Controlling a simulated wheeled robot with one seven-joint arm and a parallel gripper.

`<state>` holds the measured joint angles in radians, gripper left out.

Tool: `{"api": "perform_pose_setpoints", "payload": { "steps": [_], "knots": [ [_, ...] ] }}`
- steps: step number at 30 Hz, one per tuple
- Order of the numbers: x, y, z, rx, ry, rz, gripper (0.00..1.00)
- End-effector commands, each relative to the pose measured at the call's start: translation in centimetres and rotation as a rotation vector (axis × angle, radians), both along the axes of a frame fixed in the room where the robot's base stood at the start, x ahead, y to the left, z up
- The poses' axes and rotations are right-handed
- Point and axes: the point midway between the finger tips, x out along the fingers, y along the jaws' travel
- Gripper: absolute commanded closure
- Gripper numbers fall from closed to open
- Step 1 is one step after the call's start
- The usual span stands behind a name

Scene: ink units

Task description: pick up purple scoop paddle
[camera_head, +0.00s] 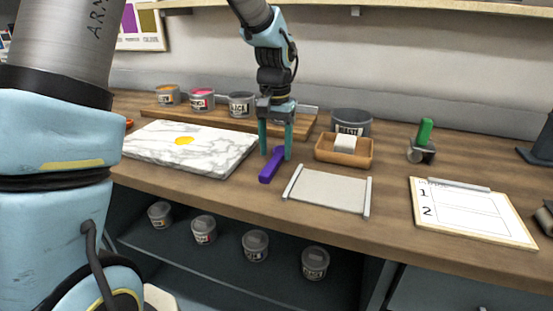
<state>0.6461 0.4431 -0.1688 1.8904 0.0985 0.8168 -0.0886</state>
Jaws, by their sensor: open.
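The purple scoop paddle (268,171) lies on the wooden worktop, just right of the white marble slab (190,145). It is slanted, with its near end toward the front edge of the worktop. My gripper (275,155) points down over the paddle's far end, with its two teal fingers apart, one on each side of it. I cannot tell whether the fingers touch the paddle. Part of the paddle's far end is hidden at the fingers.
A grey-white tray (328,191) lies close to the paddle's right. A wooden box (343,152) with a white block stands behind it. Ink tins, including a black one (241,105), stand on a board behind my gripper. A numbered board (470,212) lies at right.

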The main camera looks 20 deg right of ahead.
Motion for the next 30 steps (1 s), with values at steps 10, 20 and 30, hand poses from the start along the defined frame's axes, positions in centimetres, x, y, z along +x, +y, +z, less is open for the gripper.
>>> {"api": "perform_pose_setpoints", "payload": {
  "steps": [10,20,30],
  "knots": [
    [0.0,0.1,-2.6,-0.001,-0.001,0.001,0.35],
    [0.0,0.1,-2.6,-0.001,-0.001,0.001,0.58],
    [0.0,0.1,-2.6,-0.001,-0.001,0.0,0.97]
  ]
}}
